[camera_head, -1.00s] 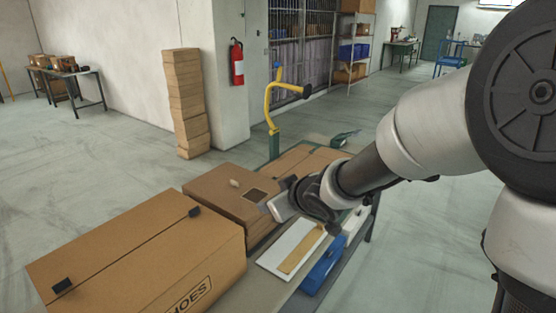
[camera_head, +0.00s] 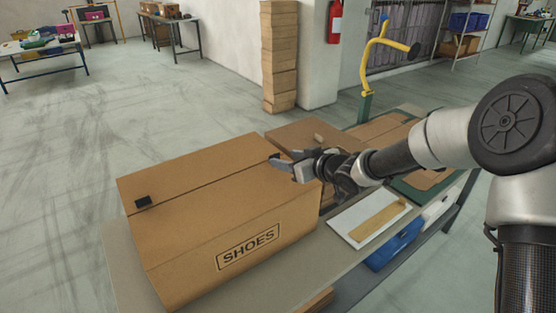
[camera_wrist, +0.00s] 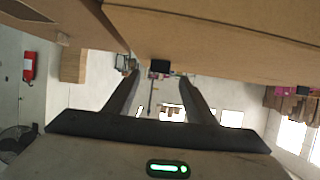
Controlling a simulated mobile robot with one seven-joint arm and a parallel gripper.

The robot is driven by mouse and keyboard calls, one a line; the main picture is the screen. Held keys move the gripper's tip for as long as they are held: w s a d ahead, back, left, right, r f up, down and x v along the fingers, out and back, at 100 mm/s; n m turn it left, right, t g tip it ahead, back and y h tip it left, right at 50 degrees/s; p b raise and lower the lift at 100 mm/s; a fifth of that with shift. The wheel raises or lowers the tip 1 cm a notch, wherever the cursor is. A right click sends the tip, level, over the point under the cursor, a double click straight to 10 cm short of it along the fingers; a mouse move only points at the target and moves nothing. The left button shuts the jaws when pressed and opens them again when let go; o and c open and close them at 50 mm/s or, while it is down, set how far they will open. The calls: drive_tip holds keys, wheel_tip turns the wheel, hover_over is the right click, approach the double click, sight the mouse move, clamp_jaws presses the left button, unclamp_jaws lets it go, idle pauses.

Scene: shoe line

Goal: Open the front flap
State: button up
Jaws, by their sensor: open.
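The large cardboard box marked SHOES (camera_head: 247,248) stands on the table in the head view. Its top is closed, with a seam along its length. The front flap (camera_head: 225,208) lies flat on the near side of that seam. A black tab (camera_head: 143,202) sits at the seam's left end. My gripper (camera_head: 278,164) is open at the right end of the seam, close over the top; contact is unclear, and it may hide the other tab. In the wrist view, cardboard fills the top, and a black tab (camera_wrist: 160,66) shows between my open, empty fingers.
A smaller brown box (camera_head: 300,133) stands behind my gripper. A white tray with a tan strip (camera_head: 378,220) lies right of the SHOES box, with a blue bin (camera_head: 394,247) below. A yellow-armed post (camera_head: 368,70) rises behind the table. The floor at left is open.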

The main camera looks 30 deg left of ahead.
sight(275, 156)
drive_tip(key=x, duration=0.5)
drive_tip(key=shift+w+a+f, duration=0.2)
drive_tip(key=shift+a, duration=0.1)
clamp_jaws()
